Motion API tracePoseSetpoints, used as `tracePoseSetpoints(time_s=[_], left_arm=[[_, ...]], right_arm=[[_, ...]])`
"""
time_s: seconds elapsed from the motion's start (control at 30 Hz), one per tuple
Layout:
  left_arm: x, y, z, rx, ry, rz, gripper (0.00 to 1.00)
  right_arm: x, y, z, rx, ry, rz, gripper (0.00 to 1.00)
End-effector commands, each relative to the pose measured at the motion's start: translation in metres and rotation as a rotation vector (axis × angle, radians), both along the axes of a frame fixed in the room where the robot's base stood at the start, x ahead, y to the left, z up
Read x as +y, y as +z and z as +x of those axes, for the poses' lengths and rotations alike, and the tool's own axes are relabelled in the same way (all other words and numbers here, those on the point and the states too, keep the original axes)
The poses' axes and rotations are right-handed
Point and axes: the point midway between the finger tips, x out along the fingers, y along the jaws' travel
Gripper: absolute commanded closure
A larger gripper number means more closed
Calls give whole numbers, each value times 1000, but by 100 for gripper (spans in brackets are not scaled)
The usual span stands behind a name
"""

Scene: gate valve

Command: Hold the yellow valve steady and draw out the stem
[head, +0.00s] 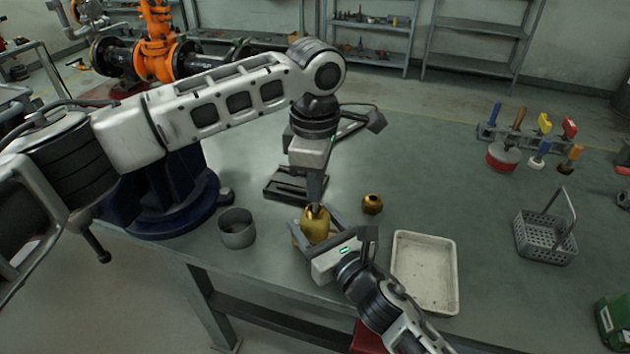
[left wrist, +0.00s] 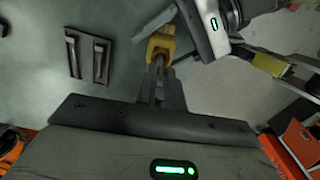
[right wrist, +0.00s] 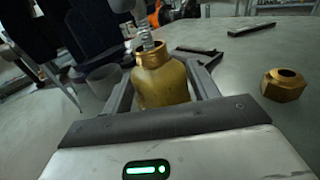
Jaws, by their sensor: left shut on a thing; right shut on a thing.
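The yellow valve (head: 316,227) stands near the front edge of the table and looks upright. My right gripper (head: 312,234) is shut on its body, one finger on each side, as the right wrist view shows with the valve (right wrist: 163,84) between the fingers. The silver threaded stem (right wrist: 147,40) rises from the valve's open neck. My left gripper (head: 316,204) comes down from above and is shut on the stem, close over the neck. In the left wrist view the valve (left wrist: 161,45) lies just beyond the left fingertips, which hide most of the stem.
A brass nut (head: 372,204) lies right of the valve. A grey cup (head: 237,230) stands left of it. A pale tray (head: 425,275) sits close on the right, with a grey basket (head: 545,238) farther right. A tool rack (head: 525,135) stands behind. The table between is clear.

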Motion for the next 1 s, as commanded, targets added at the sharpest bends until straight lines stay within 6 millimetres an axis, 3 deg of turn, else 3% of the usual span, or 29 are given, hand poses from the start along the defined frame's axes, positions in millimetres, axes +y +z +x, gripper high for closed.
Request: tracePoseSetpoints(time_s=[1.0], left_arm=[[0,40,0,-1,0,-1,100]], right_arm=[[0,-4,-1,8,-1,-3,74]])
